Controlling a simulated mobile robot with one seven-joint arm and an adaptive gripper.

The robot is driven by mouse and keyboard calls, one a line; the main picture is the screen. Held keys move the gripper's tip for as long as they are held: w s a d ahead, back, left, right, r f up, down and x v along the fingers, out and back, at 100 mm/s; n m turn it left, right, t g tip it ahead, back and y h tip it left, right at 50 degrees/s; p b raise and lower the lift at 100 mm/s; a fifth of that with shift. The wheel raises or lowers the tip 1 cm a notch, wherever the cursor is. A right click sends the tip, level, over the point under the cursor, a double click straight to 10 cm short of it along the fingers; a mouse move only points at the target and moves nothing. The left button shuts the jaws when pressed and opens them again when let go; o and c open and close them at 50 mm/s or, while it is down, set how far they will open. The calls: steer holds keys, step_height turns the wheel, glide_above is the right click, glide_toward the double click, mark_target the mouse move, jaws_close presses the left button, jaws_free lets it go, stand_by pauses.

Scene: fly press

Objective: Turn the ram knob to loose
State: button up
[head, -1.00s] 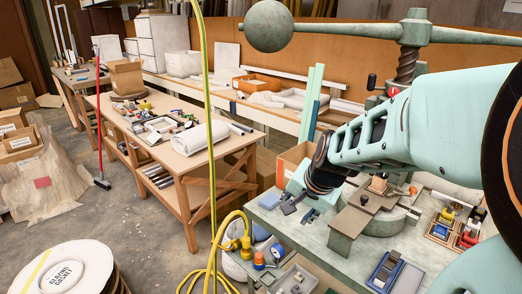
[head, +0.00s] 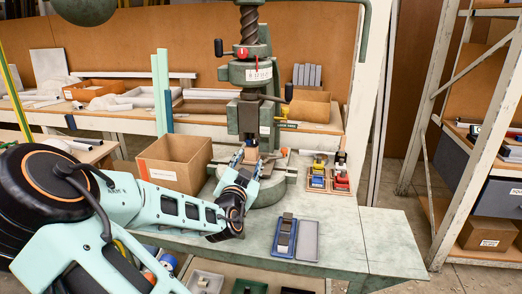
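The fly press stands at the centre of the head view, with its dark screw (head: 249,28) above a green collar (head: 252,72) and a dark ram (head: 248,115). A red knob (head: 243,53) with a small hanging tag and a black knob (head: 219,47) are at the collar. A black-ended lever (head: 288,92) sticks out lower right. The frames do not show which is the ram knob or its setting. My gripper (head: 248,161) is low in front of the press, fingers pointing up and away, apart and apparently empty. It hides part of the press bed.
A cardboard box (head: 174,162) stands left of the press. A blue tray (head: 284,238) and a grey tray (head: 308,241) lie on the bench front. Small red and yellow items sit in wooden holders (head: 318,181). The bench's right end (head: 375,240) is clear. A shelf rack (head: 440,130) stands right.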

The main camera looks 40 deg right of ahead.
mark_target(255, 143)
steer(key=shift+t, duration=0.3)
steer(key=x, duration=1.1)
steer(key=shift+s+r, duration=0.1)
steer(key=shift+r, duration=0.15)
jaws_close()
